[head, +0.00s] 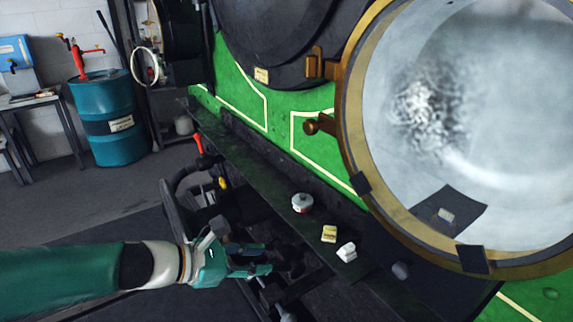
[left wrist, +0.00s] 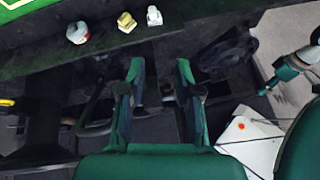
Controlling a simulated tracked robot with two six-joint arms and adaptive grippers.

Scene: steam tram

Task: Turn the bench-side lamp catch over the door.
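The large round lamp (head: 349,110) with a brass rim and a pale glass door (head: 470,110) fills the right of the head view. On its left side are a brass knob-like catch (head: 318,125) and a brass bracket (head: 315,64); I cannot tell for certain whether the catch lies over the door. My left gripper (head: 268,262) is low and left of the lamp, well apart from it. In the left wrist view its two fingers (left wrist: 161,72) stand apart with nothing between them. What seems to be my right gripper (left wrist: 270,88) shows small at the right there.
A dark ledge (head: 255,165) runs below the green front. On it stand a round white-and-red tin (head: 302,203), a yellow block (head: 329,234) and a white block (head: 347,251). A blue drum (head: 105,120) and a bench (head: 40,100) stand at the left.

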